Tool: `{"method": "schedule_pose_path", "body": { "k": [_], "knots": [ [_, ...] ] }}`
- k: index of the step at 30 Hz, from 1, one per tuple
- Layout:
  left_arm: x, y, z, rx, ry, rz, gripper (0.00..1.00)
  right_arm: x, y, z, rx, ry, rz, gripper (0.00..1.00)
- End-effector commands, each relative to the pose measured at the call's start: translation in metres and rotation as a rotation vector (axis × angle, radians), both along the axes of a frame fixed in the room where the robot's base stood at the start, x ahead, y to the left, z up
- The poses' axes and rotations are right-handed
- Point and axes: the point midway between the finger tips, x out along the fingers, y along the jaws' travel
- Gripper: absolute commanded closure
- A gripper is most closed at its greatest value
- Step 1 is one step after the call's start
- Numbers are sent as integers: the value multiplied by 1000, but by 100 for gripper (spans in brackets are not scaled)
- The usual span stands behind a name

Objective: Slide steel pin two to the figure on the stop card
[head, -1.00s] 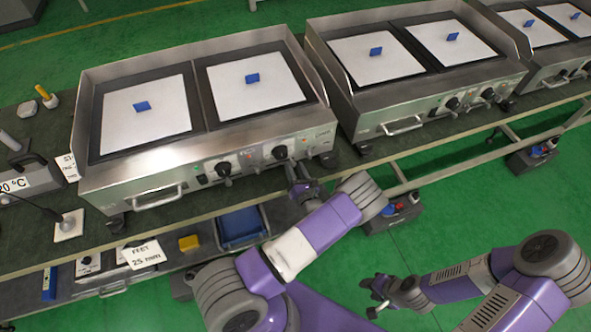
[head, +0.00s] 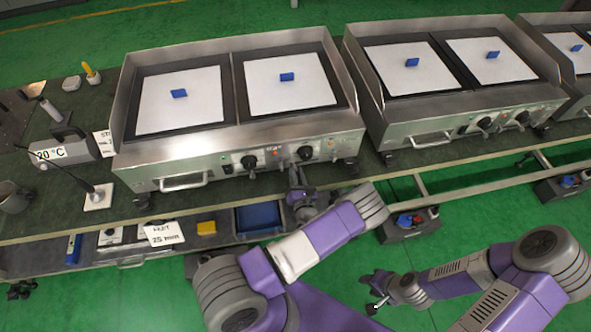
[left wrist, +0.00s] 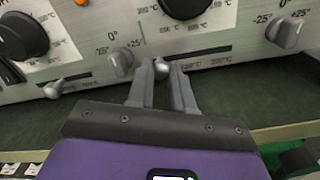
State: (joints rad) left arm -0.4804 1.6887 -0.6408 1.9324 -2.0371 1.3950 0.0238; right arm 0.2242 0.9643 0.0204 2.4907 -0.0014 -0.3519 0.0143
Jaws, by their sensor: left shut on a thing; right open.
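My left gripper (head: 293,168) is at the front panel of the nearer griddle (head: 230,160), below and left of its right black knob (head: 305,152). In the left wrist view its fingers (left wrist: 162,72) are shut on a small steel pin (left wrist: 161,66) at the left part of a dark slot. Another steel pin (left wrist: 52,90) sits at the left end of the slot under the left knob (left wrist: 22,36). A white card (head: 104,143) starting "ST" stands left of the griddle; its figure is unreadable. My right gripper (head: 375,303) is open and empty over the floor.
Small grey dials (left wrist: 120,62) flank the slot. A card reading "FEET 25 mm" (head: 164,233), a yellow block (head: 206,228) and a blue tray (head: 258,217) are on the lower shelf. A box showing 20 °C (head: 75,145) and a second griddle (head: 440,90) are on the bench.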

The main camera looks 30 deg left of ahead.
Motion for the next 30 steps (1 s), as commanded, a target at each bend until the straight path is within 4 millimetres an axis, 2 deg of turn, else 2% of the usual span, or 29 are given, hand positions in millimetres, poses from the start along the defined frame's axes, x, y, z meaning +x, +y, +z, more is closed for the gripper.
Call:
{"method": "schedule_pose_path", "body": {
  "k": [11,12,16,17,25,30],
  "knots": [
    [-2,0,0,1,1,-13,100,0,-1,1,-1,1,-1,57],
    [-2,0,0,1,1,-11,75,0,0,1,-1,1,-1,57],
    [-2,0,0,0,1,-12,55,0,0,1,-1,1,-1,57],
    [-2,0,0,0,1,-12,53,0,0,1,-1,1,-1,57],
    [-3,-2,0,1,-1,-12,53,0,0,2,-1,1,-1,57],
    [-17,-15,1,0,3,-15,53,0,0,7,-1,1,-1,57]
  ]
}}
